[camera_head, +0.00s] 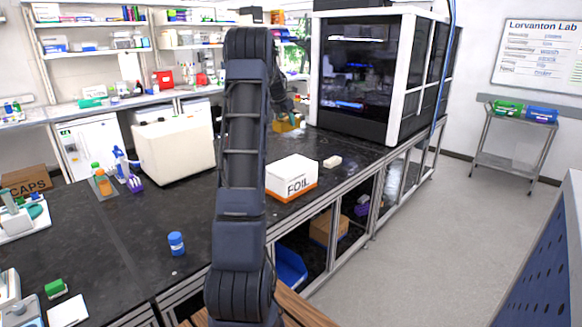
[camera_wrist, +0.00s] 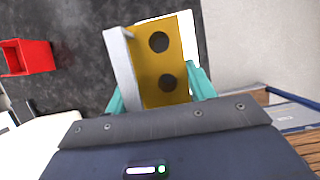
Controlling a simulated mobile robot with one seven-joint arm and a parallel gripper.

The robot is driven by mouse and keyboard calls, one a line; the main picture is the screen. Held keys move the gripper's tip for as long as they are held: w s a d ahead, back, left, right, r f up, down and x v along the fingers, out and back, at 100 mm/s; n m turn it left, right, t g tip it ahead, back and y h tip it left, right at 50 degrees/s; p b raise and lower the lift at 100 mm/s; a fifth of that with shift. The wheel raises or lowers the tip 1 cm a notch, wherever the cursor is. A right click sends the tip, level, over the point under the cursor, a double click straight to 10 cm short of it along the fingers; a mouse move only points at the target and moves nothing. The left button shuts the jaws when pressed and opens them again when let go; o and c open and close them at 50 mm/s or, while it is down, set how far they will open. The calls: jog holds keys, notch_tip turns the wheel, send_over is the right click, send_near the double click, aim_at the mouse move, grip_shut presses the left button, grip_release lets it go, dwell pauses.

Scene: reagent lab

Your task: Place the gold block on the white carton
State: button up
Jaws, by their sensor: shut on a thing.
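The gold block (camera_head: 286,124) is in my gripper (camera_head: 294,115), near the front left corner of the dark-windowed cabinet. In the wrist view the gold block (camera_wrist: 158,60) shows two dark round holes, and a pale grey strip runs along its left side. The teal fingers of my gripper (camera_wrist: 158,92) sit at its two sides, shut on it. The white carton (camera_head: 292,174), marked FOIL with an orange lower edge, stands on the black bench, nearer the camera than the block. Its top looks bare. A white surface shows partly behind the block in the wrist view; I cannot tell what it is.
A small pale block (camera_head: 332,162) lies just right of the carton. A large cream box-shaped unit (camera_head: 175,146) stands to the left. A blue-capped jar (camera_head: 176,243) stands nearer the front. The large cabinet (camera_head: 360,85) fills the bench's far end. A red bin (camera_wrist: 27,57) shows in the wrist view.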

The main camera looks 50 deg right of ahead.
jog(key=shift+s+d+r, duration=0.6)
jog(key=shift+d, duration=0.05)
jog(key=shift+s+f, duration=0.1)
jog(key=shift+f, duration=0.05)
send_over(294, 164)
jog(key=a, duration=0.2)
notch_tip(294, 164, down, 20)
jog(key=shift+d+r, duration=0.1)
jog(key=shift+r, duration=0.15)
jog(key=shift+f, duration=0.1)
jog(key=o, duration=1.4)
jog(key=shift+o, duration=0.2)
jog(key=v, duration=1.2)
